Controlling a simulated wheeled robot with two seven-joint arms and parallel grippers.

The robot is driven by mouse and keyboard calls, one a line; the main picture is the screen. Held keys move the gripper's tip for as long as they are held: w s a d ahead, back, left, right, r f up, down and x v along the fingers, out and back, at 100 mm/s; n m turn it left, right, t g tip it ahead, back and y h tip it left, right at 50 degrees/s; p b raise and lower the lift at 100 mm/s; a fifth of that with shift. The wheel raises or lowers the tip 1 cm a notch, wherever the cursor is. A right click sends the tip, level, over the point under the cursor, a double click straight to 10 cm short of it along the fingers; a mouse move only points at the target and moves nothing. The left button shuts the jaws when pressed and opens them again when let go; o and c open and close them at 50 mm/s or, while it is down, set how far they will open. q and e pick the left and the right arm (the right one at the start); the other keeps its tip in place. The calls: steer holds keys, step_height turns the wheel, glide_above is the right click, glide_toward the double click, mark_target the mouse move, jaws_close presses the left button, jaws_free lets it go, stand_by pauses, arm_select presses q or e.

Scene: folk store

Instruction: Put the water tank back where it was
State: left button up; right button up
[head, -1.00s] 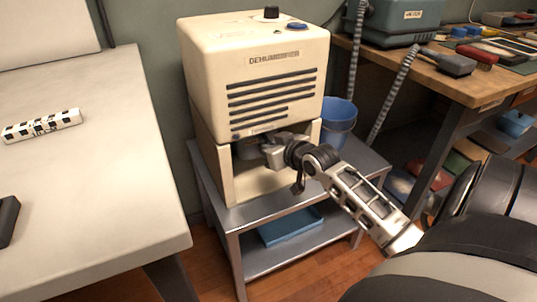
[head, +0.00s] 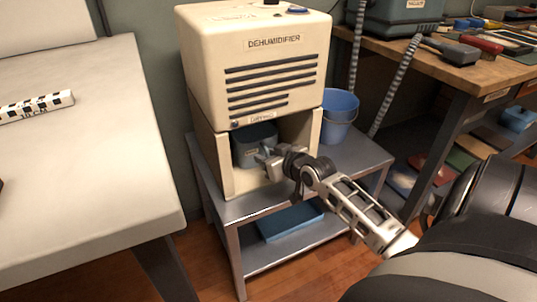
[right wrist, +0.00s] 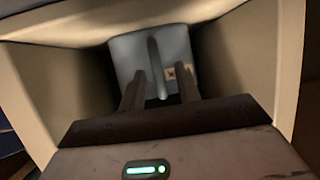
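The blue-grey water tank (head: 254,143) sits upright inside the open lower bay of the cream dehumidifier (head: 262,60). Its front faces out of the bay. My right gripper (head: 265,156) is at the mouth of the bay, in front of the tank. In the right wrist view, the gripper's two fingers (right wrist: 160,88) stand apart on either side of the tank's upright handle (right wrist: 156,68), with gaps showing between fingers and handle. The tank's back and far side are hidden in the bay. My left gripper is not in view.
The dehumidifier stands on a grey metal stand (head: 335,174) with a blue tray (head: 290,221) on its lower shelf. A blue bucket (head: 340,110) is to its right. A white table (head: 80,180) is close on the left and a wooden workbench (head: 450,80) on the right.

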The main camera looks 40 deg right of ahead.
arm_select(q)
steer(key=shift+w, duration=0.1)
